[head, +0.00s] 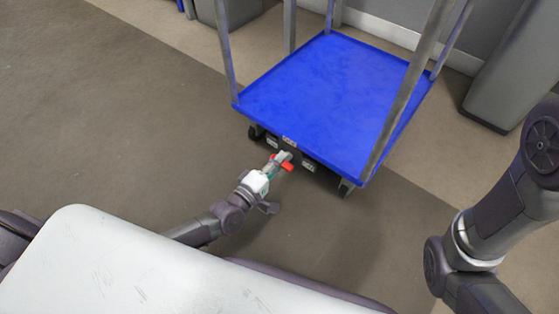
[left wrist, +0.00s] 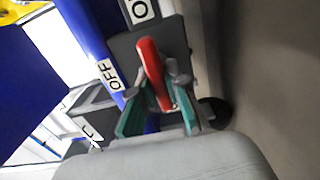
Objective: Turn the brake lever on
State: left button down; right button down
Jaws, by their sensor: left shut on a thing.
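The brake lever (head: 288,166) is red and sits low on the near edge of the blue cart (head: 335,85). The left gripper (head: 279,163) is shut on the lever. An "OFF" label (left wrist: 110,74) is left of the lever, and another label (left wrist: 140,10), cut by the frame edge, is above it.
Upright metal posts stand at the cart's corners. The brown floor (head: 120,130) left of the cart is clear.

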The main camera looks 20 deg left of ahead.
dwell(0.5)
pick_arm(q)
jog(key=c, duration=1.2)
grip_release()
jog(key=shift+o, duration=0.2)
jog(key=v, duration=1.2)
jog(key=shift+s, duration=0.1)
